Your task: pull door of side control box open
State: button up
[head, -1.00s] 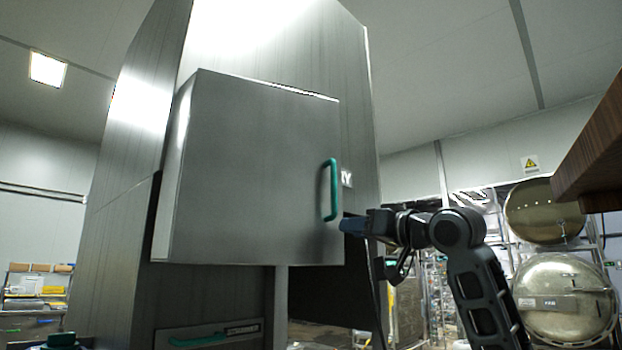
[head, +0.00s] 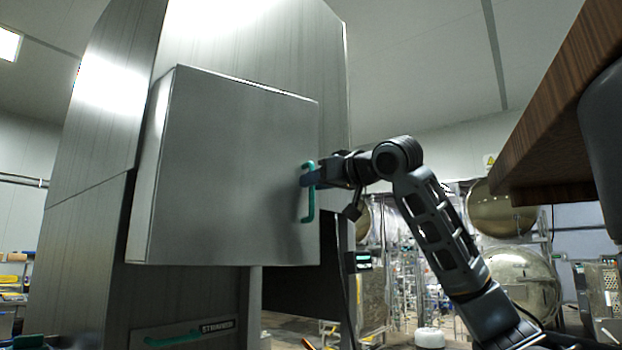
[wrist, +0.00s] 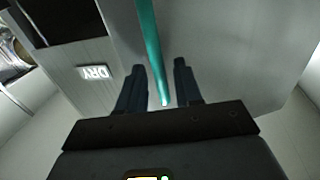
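The side control box (head: 150,170) is a grey metal box on the side of a tall steel machine. Its flat front door (head: 235,165) looks shut. A green vertical bar handle (head: 309,212) is on the door's right edge. My gripper (head: 308,178) reaches in from the right and overlaps the handle's upper part. In the wrist view, the green handle (wrist: 150,45) runs between the two dark fingers of my gripper (wrist: 158,66). The fingers are spread, with a gap showing on both sides of the bar.
A wooden slab (head: 545,125) juts in at the upper right, above my arm. A lower panel with a green handle (head: 170,340) sits below the box. Round metal vessels (head: 520,285) stand behind at the right.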

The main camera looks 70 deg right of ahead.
jog(key=shift+x, duration=0.95)
jog(key=shift+c, duration=0.2)
grip_shut()
